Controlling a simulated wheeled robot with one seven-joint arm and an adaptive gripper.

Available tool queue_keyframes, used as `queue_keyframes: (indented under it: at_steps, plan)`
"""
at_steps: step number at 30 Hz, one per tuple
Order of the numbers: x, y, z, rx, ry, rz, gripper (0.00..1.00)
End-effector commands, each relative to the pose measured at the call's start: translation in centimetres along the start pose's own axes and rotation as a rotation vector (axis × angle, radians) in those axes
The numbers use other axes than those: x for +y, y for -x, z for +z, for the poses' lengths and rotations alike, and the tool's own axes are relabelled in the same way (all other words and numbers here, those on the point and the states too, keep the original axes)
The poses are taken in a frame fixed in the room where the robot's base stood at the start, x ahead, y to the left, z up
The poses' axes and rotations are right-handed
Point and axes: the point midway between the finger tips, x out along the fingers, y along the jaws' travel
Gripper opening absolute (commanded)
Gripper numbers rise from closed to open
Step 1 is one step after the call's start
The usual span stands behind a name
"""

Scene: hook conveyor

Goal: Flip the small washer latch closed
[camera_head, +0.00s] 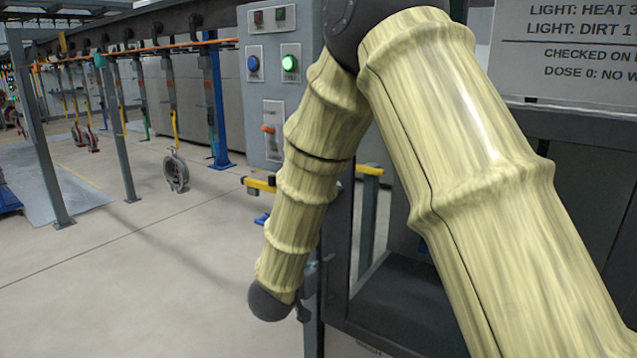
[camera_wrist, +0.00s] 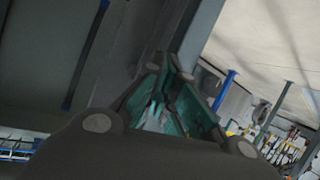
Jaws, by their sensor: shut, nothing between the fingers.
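My gripper (camera_wrist: 168,66) shows in the wrist view, its teal-lined fingers drawn together at the tips and holding nothing. Beyond the fingertips are dark, blurred metal surfaces of a frame or cabinet. In the head view my cream-covered arm hangs in front of the washer cabinet (camera_head: 410,300) and hides much of it. My gripper is mostly hidden there, low behind the bent wrist. I cannot pick out the small washer latch for certain in either view, nor tell whether my gripper touches anything.
A grey control panel (camera_head: 262,80) carries a blue button, a lit green button and an orange switch (camera_head: 268,129). A yellow bar (camera_head: 258,185) sticks out below it. Hooks hang from the overhead conveyor (camera_head: 130,50) at left. The floor (camera_head: 130,270) at left is largely clear.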

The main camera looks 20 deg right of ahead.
Motion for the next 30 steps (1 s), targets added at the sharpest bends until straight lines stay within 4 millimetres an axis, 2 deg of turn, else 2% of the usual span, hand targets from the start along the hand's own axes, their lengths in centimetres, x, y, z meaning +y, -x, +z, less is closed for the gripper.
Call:
queue_keyframes:
  at_steps: [1, 6, 9, 13, 15, 19, 30]
  plan:
    - [0.0, 1.3, -3.6, 0.031, -0.027, 0.023, 0.0]
    - [0.5, 5.8, -13.1, 0.102, -0.111, 0.113, 0.0]
    - [1.0, 8.8, -17.9, 0.128, -0.161, 0.164, 0.0]
    - [1.6, 12.5, -22.6, 0.145, -0.213, 0.214, 0.0]
    - [1.9, 14.0, -24.3, 0.148, -0.234, 0.234, 0.0]
    - [2.2, 15.8, -26.0, 0.148, -0.256, 0.255, 0.0]
    - [2.4, 16.4, -26.5, 0.147, -0.264, 0.263, 0.0]
